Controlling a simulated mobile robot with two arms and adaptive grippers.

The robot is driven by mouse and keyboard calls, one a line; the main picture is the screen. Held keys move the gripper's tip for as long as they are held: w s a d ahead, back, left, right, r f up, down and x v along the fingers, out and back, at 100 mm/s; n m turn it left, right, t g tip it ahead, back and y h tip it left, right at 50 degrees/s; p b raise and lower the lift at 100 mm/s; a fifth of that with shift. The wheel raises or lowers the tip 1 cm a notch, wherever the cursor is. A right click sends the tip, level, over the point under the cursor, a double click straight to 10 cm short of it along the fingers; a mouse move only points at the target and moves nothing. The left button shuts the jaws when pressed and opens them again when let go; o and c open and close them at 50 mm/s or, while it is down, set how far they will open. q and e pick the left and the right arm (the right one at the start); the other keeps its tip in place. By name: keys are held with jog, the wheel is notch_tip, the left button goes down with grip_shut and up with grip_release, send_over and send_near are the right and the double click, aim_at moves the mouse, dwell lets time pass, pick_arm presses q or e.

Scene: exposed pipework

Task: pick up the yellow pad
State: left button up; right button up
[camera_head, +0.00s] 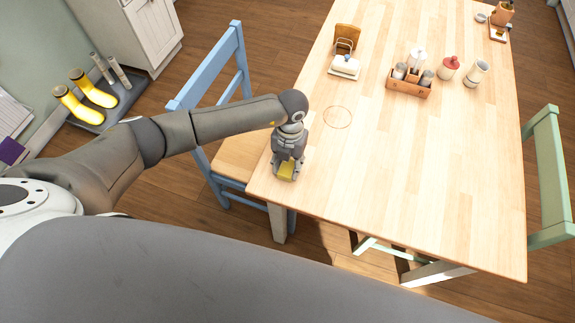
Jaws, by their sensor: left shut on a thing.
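The yellow pad (287,169) shows as a small yellow patch between the fingers of my left gripper (286,174), at the left edge of the wooden table. My left gripper points down and is shut on the pad. The fingers hide most of the pad, and I cannot tell whether it touches the table top. My right gripper is not in view.
The wooden table (400,180) is mostly bare. A wooden caddy (408,87), a red-topped jar (449,68) and a white butter dish (345,67) stand toward its far side. A blue chair (238,150) is at the left, a green chair (547,180) at the right.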

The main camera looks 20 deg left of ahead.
pick_arm(q)
jog(key=shift+r+b, duration=0.3)
jog(key=shift+r, duration=0.25)
jog(key=s+d+r+b, duration=0.4)
jog(key=d+r+b, duration=0.1)
jog(key=d+r, duration=0.6)
jog(key=shift+d+r, duration=0.4)
jog(key=shift+d, duration=0.8)
